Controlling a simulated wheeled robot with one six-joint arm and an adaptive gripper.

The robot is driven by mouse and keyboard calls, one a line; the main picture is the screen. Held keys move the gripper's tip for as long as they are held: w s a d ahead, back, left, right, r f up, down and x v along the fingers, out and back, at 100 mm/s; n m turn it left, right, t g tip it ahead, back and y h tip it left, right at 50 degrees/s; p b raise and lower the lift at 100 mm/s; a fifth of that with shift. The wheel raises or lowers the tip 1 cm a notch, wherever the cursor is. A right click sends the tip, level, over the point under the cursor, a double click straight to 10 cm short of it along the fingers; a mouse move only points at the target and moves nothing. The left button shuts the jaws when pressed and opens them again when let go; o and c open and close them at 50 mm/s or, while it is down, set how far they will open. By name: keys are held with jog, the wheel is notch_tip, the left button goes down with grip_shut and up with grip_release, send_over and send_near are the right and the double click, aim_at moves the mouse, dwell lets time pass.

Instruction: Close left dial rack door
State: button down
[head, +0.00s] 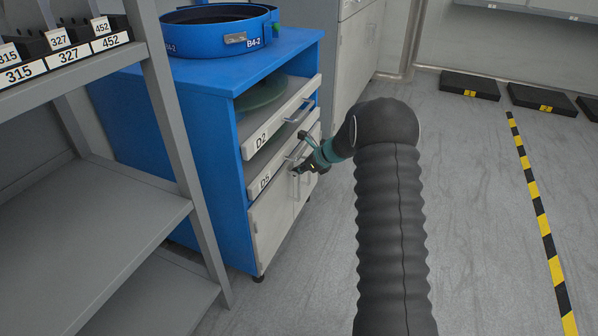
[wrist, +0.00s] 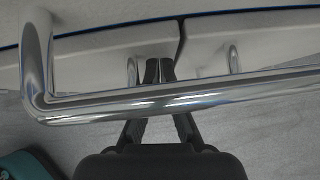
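The blue cabinet (head: 215,130) has two pale lower doors under its drawers in the head view. The left door (head: 268,228) and the right door (head: 304,190) look nearly flush; I cannot tell whether either stands slightly ajar. In the wrist view the left door (wrist: 90,58) and right door (wrist: 250,45) meet at a dark seam, each with a small upright chrome handle. My gripper (wrist: 159,70) points at the doors just left of the seam, its fingertips together with nothing visible between them. In the head view my gripper (head: 297,168) is partly hidden against the D5 drawer front.
The D2 drawer (head: 262,135) stands out with a green disc in it. The D5 drawer (head: 265,180) is below. A chrome bar handle (wrist: 230,90) crosses in front of my fingers.

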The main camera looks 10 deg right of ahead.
jog(key=s+d+r, duration=0.6)
jog(key=d+r, duration=0.1)
jog(key=d, duration=0.2)
jog(key=w+d+m+t+h+p, duration=0.15)
jog(key=d+m+t+h, duration=0.5)
jog(key=m, duration=1.25)
jog(key=s+d+r+m+g+h, duration=0.4)
jog(key=s+d+m, duration=0.15)
jog(key=m, duration=0.25)
jog(key=s+a+r+m+g+p, duration=0.1)
jog(key=s+a+r+m+g, duration=0.15)
jog(key=s+m, duration=0.55)
jog(key=s+a+r+m+g, duration=0.2)
jog(key=s+r+m, duration=0.3)
jog(key=s, duration=0.5)
jog(key=s+a+r+m+y+p, duration=0.1)
jog(key=s+a+r+m+y, duration=0.1)
jog(key=s+a+r, duration=0.3)
jog(key=s+a+r+m+t+y+p, duration=0.1)
jog(key=s+a+r, duration=0.4)
jog(key=s+a, duration=0.9)
jog(key=s+m+y+p, duration=0.1)
jog(key=s+m, duration=0.1)
jog(key=shift+s+m+t, duration=0.15)
jog(key=shift+m+t, duration=0.15)
jog(key=shift+m, duration=0.1)
